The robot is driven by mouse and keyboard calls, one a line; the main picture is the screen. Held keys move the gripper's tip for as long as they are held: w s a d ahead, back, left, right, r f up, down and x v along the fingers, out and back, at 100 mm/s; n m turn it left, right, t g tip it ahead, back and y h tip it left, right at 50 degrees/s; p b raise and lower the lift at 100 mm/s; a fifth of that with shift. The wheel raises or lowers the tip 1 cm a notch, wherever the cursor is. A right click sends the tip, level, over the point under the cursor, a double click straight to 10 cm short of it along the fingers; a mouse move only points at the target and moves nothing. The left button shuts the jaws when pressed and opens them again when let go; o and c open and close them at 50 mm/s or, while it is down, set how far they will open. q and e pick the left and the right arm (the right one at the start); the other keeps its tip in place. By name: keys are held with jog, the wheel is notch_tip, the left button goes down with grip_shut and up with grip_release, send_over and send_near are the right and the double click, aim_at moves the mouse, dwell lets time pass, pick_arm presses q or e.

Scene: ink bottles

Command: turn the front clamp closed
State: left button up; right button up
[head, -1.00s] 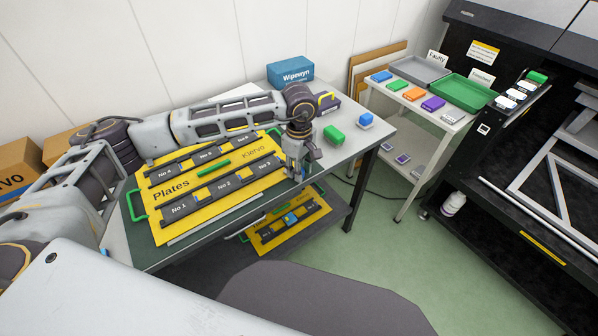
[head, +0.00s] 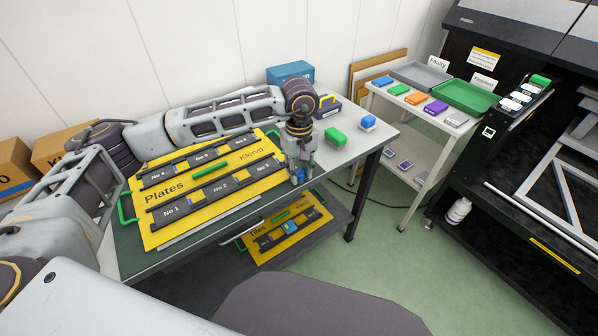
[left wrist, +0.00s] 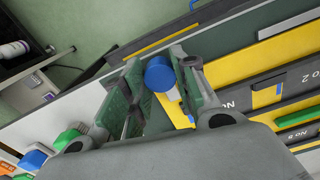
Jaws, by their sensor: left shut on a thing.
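My left gripper (head: 300,175) is at the right end of the yellow Plates board (head: 196,217), low over the table's front edge. It is shut on a small blue-ended part, which looks like the handle of the front clamp (head: 301,175). In the left wrist view, the blue round end of the clamp (left wrist: 160,73) shows between the two green-padded fingers (left wrist: 150,98), with a pale stem below it. The clamp's base is mostly hidden by the gripper, so I cannot tell its exact angle. My right gripper is not in view.
A green block (head: 335,137) and a blue block (head: 368,122) stand on the table right of the gripper. A second yellow board (head: 262,253) lies on the lower shelf. A side table (head: 392,107) with trays stands at right, with floor between.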

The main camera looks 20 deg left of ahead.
aim_at(299, 172)
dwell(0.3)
pick_arm(q)
jog(key=o, duration=1)
jog(key=shift+r, duration=6.05)
